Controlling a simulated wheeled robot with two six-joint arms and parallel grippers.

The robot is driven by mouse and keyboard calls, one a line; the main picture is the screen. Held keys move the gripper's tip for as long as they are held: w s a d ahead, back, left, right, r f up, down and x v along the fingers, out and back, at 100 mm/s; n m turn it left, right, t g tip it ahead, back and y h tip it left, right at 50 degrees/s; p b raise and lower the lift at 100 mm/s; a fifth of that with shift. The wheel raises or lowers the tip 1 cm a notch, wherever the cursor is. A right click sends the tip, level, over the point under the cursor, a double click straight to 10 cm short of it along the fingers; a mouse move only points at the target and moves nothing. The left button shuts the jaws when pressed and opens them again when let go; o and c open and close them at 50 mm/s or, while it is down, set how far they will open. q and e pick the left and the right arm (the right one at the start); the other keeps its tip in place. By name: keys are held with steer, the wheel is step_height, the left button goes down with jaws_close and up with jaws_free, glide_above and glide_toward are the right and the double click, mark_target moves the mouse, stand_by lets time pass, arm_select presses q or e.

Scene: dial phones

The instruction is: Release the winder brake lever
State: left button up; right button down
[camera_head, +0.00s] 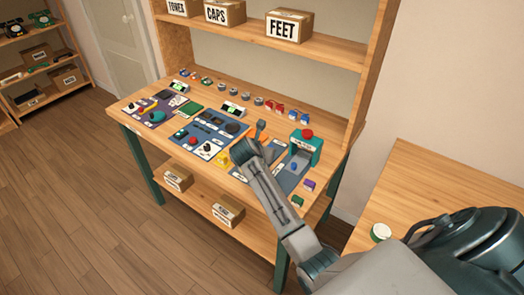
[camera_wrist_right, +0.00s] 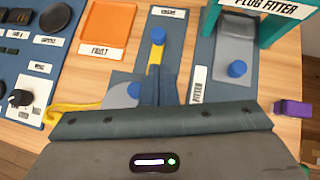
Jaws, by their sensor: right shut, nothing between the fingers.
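The winder (camera_wrist_right: 168,12) is a blue-grey panel with a white label in the right wrist view. A yellow bar (camera_wrist_right: 154,56) with a blue knob (camera_wrist_right: 157,36) at its far end stands on it; it looks like the brake lever. A second blue knob (camera_wrist_right: 134,90) sits on a grey rounded part to the left. My right gripper (camera_wrist_right: 157,72) is shut and empty, its fingertips over the near end of the yellow bar; touching or apart, I cannot tell. In the head view my right arm (camera_head: 262,185) hides most of the winder. My left gripper is not in view.
The teal plug fitter (camera_head: 307,147) stands to the right, with a purple block (camera_wrist_right: 292,108) beside it. An orange tray (camera_wrist_right: 107,22) lies to the left, and a yellow cord (camera_wrist_right: 75,115) nearer me. Boxes labelled FEET (camera_head: 289,26) and CAPS (camera_head: 225,12) sit on the shelf above.

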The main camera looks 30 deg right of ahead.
mark_target(272, 146)
steer(key=x, duration=0.5)
steer(key=shift+w+d+p, duration=0.1)
steer(key=shift+p, duration=0.25)
steer(key=shift+w+d+f, duration=0.25)
steer(key=shift+f, duration=0.1)
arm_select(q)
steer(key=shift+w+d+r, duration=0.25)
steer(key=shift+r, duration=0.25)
arm_select(e)
steer(key=shift+d+r, duration=0.1)
steer(key=shift+d, duration=0.1)
steer(key=shift+w+d+r+p, duration=0.1)
steer(key=shift+w+d+p, duration=0.1)
steer(key=shift+d+p, duration=0.25)
steer(key=shift+w+d+p, duration=0.25)
steer(key=shift+d+p, duration=0.05)
steer(key=shift+d, duration=0.45)
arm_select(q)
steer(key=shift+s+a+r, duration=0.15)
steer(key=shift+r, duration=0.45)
